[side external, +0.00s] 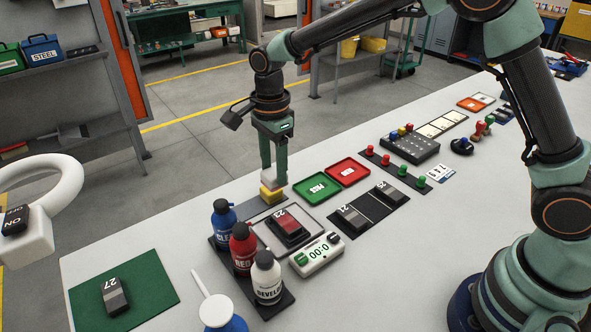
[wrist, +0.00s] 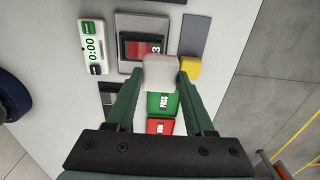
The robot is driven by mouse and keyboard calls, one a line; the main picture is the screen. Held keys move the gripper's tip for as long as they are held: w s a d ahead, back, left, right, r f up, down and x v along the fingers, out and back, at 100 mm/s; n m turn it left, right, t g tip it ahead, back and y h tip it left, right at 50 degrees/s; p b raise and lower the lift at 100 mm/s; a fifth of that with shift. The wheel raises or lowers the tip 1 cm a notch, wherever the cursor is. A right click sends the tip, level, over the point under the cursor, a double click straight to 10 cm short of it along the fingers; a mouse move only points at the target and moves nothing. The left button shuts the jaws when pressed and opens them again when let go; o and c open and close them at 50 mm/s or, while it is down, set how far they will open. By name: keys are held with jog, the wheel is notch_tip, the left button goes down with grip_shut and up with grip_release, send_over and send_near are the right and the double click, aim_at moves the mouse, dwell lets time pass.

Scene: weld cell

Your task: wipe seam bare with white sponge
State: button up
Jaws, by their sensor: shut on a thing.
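My gripper (side external: 271,168) is shut on the white sponge (side external: 270,177), which also shows between the fingertips in the wrist view (wrist: 160,71). In the side view the white sponge appears just above the yellow sponge (side external: 271,194); I cannot tell if they touch. In the wrist view the yellow sponge (wrist: 190,68) is just right of it. The block marked 23 (side external: 288,227), red on top, lies on a grey-edged tray (side external: 261,243). Its seam is too small to make out. The white sponge partly covers that block's near edge in the wrist view (wrist: 138,46).
Blue, red and white bottles (side external: 243,248) stand beside the tray, with a timer (side external: 316,255) at its front. Green (side external: 303,194) and red (side external: 361,172) trays lie behind. Two dark blocks (side external: 352,217) sit on a black mat; block 27 (side external: 115,296) is on a green mat.

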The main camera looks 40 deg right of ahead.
jog(key=shift+s+d+f, duration=0.15)
jog(key=shift+s+f, duration=0.1)
jog(key=shift+f, duration=3.7)
jog(key=shift+s+f, duration=0.3)
jog(key=shift+s, duration=3.35)
jog(key=shift+w, duration=3.75)
jog(key=shift+s+r, duration=0.1)
jog(key=shift+r, duration=3.95)
